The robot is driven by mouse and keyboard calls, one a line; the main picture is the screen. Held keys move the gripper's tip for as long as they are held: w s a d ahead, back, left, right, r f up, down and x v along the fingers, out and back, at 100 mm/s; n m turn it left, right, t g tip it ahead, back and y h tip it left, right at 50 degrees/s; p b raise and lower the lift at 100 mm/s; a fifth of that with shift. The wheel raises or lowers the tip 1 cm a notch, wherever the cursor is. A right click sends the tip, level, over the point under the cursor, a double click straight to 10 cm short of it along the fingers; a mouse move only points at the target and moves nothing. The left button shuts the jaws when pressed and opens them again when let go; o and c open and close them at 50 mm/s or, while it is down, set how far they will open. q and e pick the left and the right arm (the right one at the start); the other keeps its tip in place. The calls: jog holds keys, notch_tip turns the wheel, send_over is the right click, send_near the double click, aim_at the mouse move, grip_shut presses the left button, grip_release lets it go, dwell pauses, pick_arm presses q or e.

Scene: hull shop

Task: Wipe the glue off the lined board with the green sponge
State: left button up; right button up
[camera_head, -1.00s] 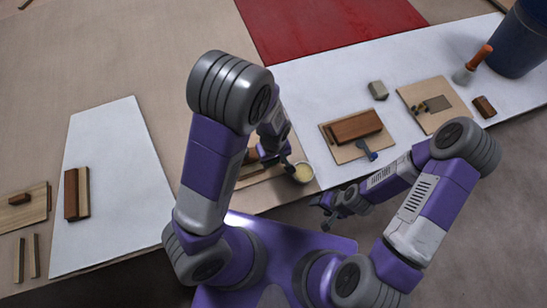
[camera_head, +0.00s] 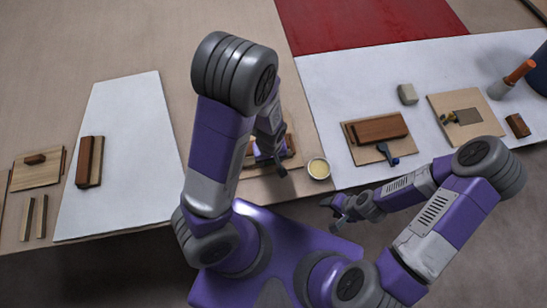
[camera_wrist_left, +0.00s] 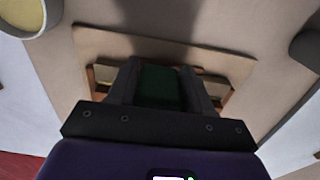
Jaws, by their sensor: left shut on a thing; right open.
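My left gripper (camera_head: 270,160) is over a light wooden board (camera_head: 290,163) at the table's front edge. In the left wrist view its fingers (camera_wrist_left: 160,85) are shut on the green sponge (camera_wrist_left: 160,86). That view shows the board (camera_wrist_left: 160,42) under the fingers, with wooden pieces on both sides of the sponge. My arm hides much of this board in the head view. I cannot make out lines or glue on it, or whether the sponge touches it. My right gripper (camera_head: 338,212) is open and empty, in front of the table edge.
A bowl of pale yellow stuff (camera_head: 319,168) stands just right of the board, near the edge. Further right are a board with a brown block (camera_head: 378,128), a board with a grey patch (camera_head: 465,116), a grey block (camera_head: 407,94) and an orange-handled brush (camera_head: 512,79).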

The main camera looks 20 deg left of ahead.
pick_arm(q)
jog(key=shift+f, duration=0.25)
dwell(0.5)
